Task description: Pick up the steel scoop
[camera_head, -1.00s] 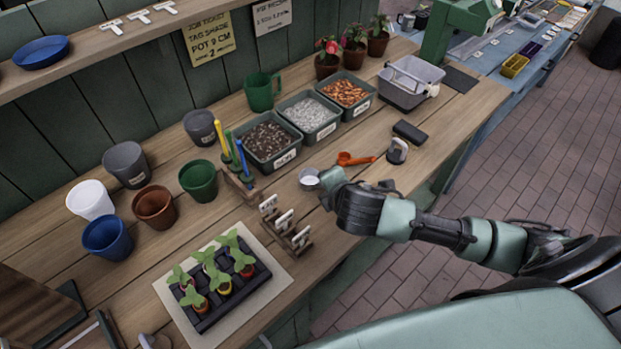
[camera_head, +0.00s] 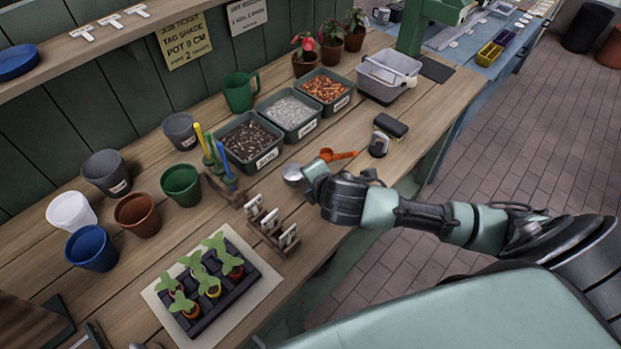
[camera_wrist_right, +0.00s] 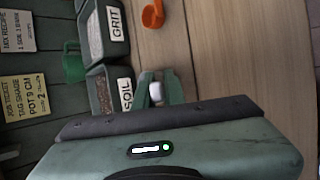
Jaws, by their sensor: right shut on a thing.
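The steel scoop (camera_head: 292,173) shows in the head view as a small round metal bowl at the front of the bench, beside the plant-label rack. My right gripper (camera_head: 314,178) is at its right side, shut on the scoop's handle end, which the fingers mostly hide. In the right wrist view, the gripper's green fingers (camera_wrist_right: 158,92) stand either side of a small pale piece, and the scoop's bowl cannot be made out. Whether the scoop is clear of the bench is hard to tell. My left gripper is not in view.
An orange scoop (camera_head: 333,155) lies just behind. Bins of soil (camera_head: 270,158), grit (camera_head: 304,133) and orange chips (camera_head: 341,104) stand further back. The label rack (camera_head: 270,228) and seedling tray (camera_head: 248,283) are to the left.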

